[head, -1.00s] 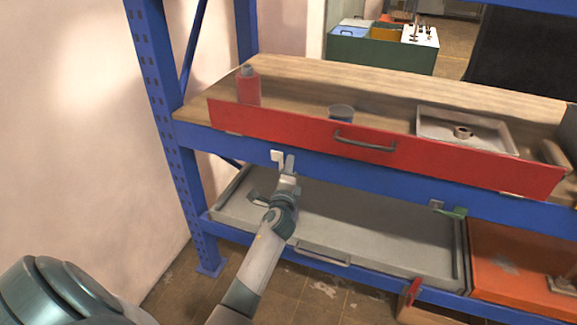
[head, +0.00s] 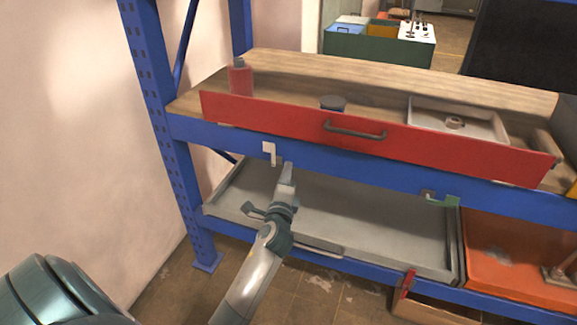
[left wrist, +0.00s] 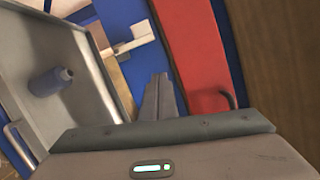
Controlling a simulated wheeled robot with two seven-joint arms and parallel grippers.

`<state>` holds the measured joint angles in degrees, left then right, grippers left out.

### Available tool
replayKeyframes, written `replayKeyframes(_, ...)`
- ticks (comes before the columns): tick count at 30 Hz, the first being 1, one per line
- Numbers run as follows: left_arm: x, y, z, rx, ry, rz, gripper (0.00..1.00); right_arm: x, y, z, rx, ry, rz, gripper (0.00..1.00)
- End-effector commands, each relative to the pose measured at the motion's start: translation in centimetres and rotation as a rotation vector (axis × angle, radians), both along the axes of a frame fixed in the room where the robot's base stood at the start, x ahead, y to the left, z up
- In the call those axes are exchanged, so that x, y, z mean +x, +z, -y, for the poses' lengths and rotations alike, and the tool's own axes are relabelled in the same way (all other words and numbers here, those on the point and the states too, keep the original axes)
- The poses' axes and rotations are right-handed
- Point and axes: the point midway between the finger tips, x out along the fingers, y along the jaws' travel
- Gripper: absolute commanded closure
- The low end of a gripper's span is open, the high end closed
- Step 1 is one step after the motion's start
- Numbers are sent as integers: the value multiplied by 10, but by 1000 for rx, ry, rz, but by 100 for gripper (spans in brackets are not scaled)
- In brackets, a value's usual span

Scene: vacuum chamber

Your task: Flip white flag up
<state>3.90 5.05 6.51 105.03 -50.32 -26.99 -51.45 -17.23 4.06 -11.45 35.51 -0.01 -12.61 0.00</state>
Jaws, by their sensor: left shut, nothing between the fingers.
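The white flag (head: 268,149) is a small white plate on the front of the blue beam, below the left part of the red panel. A narrow part of it hangs downward. It also shows in the left wrist view (left wrist: 140,32), with a thin bar reaching left toward the grey tray. My left gripper (head: 288,166) is shut and empty, with its fingertips just right of and slightly below the flag, apart from it. The shut fingers also show in the left wrist view (left wrist: 158,92). My right gripper is not in view.
The red panel (head: 300,124) with its dark handle stands above the beam. The grey tray (head: 370,215) lies below, around my left gripper. A green flag (head: 440,200) sits farther right on the beam. A blue upright (head: 160,120) stands at the left.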

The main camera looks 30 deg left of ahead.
Motion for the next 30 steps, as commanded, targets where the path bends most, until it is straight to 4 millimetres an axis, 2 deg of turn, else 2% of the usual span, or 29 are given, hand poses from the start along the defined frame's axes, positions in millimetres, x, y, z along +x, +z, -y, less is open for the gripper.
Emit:
replayKeyframes(3,-14,-1,8,0,-1,1,100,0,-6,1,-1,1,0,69)
replayKeyframes(9,-25,0,13,-1,0,0,100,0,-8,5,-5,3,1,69)
replayKeyframes(26,-26,0,13,0,0,0,100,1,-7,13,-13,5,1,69)
replayKeyframes(30,-25,-7,15,-11,-5,-8,100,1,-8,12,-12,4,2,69)
